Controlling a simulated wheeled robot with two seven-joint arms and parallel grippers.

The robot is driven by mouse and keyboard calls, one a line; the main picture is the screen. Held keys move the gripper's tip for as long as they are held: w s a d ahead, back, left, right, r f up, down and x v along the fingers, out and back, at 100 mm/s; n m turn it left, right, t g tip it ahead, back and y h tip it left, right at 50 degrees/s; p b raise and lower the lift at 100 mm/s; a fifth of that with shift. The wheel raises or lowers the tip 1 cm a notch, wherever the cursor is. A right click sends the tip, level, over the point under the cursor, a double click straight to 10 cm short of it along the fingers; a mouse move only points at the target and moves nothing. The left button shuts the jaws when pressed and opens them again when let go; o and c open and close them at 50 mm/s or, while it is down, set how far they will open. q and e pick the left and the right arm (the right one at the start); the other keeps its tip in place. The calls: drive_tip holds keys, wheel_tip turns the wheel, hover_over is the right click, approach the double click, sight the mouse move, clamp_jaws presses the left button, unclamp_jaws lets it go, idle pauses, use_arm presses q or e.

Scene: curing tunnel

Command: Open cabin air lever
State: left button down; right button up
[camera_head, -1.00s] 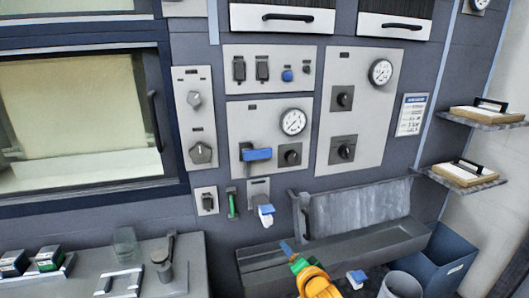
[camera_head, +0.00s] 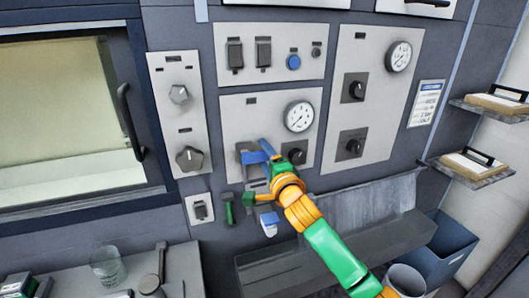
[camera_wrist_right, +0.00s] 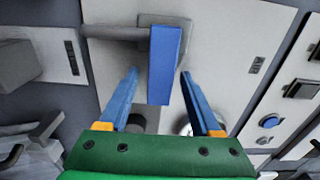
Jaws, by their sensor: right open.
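The blue lever handle (camera_head: 251,158) is on the panel with the round gauge (camera_head: 299,116), left of a dark knob, and my right gripper partly covers it. In the right wrist view the blue lever (camera_wrist_right: 165,65) hangs from a grey pivot block and lies between my two blue fingers. My right gripper (camera_wrist_right: 159,75) is open, with a gap showing on each side of the lever. In the head view the right gripper (camera_head: 265,160) is at the lever, its arm coming from the lower right. My left gripper is not in view.
A grey trough (camera_head: 340,250) runs beneath my right arm. A counter (camera_head: 185,270) is at lower left, and shelves (camera_head: 470,175) are at right.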

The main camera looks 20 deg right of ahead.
drive_tip(key=shift+w+f, duration=0.15)
drive_tip(key=shift+w, duration=0.35)
drive_tip(key=shift+s, duration=0.2)
drive_tip(key=shift+s+d, duration=0.1)
drive_tip(key=shift+s, duration=0.05)
drive_tip(key=shift+c, duration=0.9)
drive_tip(key=shift+s+r, duration=0.1)
drive_tip(key=shift+r, duration=0.1)
clamp_jaws()
drive_tip(key=shift+r, duration=0.15)
